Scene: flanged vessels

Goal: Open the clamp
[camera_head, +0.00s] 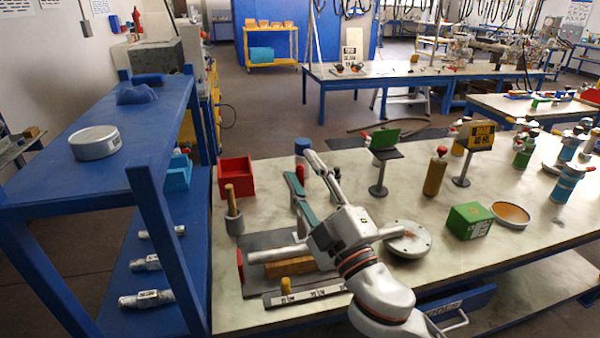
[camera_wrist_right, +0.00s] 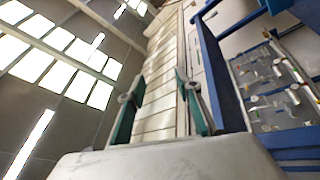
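My right gripper (camera_head: 299,164) reaches in from the lower right above the table, its fingers pointing away from the camera. In the right wrist view (camera_wrist_right: 157,92) its two teal-padded fingers stand apart with nothing between them. A round metal flanged disc (camera_head: 408,239) lies on the table just right of the gripper's body. Left of the wrist, a metal bar (camera_head: 274,254) with a red end piece (camera_head: 240,264) lies by a wooden block (camera_head: 290,268). I cannot tell which part is the clamp. My left gripper is not in view.
A blue shelf (camera_head: 150,160) with a round metal lid (camera_head: 95,142) stands left. Bare tabletop lies between the disc and the bottle.

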